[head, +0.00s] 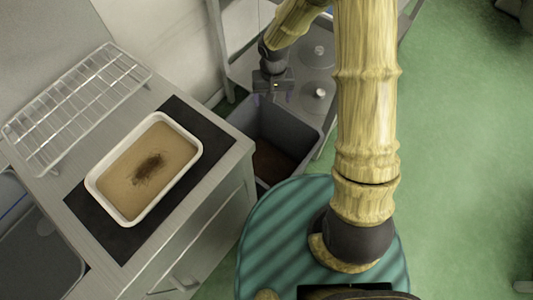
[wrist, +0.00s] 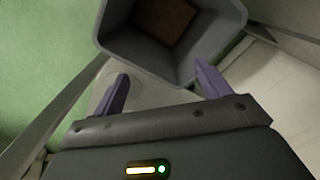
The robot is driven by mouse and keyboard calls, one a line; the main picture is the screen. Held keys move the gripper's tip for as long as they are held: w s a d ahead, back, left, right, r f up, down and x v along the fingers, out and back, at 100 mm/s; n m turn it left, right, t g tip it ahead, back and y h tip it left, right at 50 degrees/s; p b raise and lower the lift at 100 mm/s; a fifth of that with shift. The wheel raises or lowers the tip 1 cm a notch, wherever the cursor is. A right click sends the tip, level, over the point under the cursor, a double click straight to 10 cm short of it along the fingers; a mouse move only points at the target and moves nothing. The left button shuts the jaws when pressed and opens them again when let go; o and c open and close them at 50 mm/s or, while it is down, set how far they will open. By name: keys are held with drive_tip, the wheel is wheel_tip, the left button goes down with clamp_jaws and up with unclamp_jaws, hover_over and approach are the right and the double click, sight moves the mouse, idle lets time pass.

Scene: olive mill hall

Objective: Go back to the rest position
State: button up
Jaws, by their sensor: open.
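My gripper (head: 272,97) hangs above the far part of a grey bin in the head view. In the wrist view my gripper (wrist: 160,88) shows its two purple fingers spread apart, with nothing between them. The grey bin (head: 284,122) stands on the floor beside the cabinet, and its open mouth also shows in the wrist view (wrist: 150,62), beyond the fingertips. The bottom of the bin looks brown. My arm reaches up and over from my base in the head view.
A cabinet (head: 215,190) on the left bears a dark mat (head: 205,130), a white tray (head: 98,188) of brown material with a dark clump, and a wire rack (head: 75,100). A shelf unit with round lids (head: 318,92) stands behind the bin.

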drive_tip(key=s+d+r+m+t, duration=0.1)
drive_tip(key=s+d+r+t, duration=0.2)
drive_tip(key=s+d+r, duration=1.05)
wheel_tip(320, 180, up, 24)
drive_tip(key=w+p, duration=0.1)
drive_tip(key=p, duration=2.2)
drive_tip(key=shift+r, duration=0.2)
drive_tip(key=shift+w, duration=0.1)
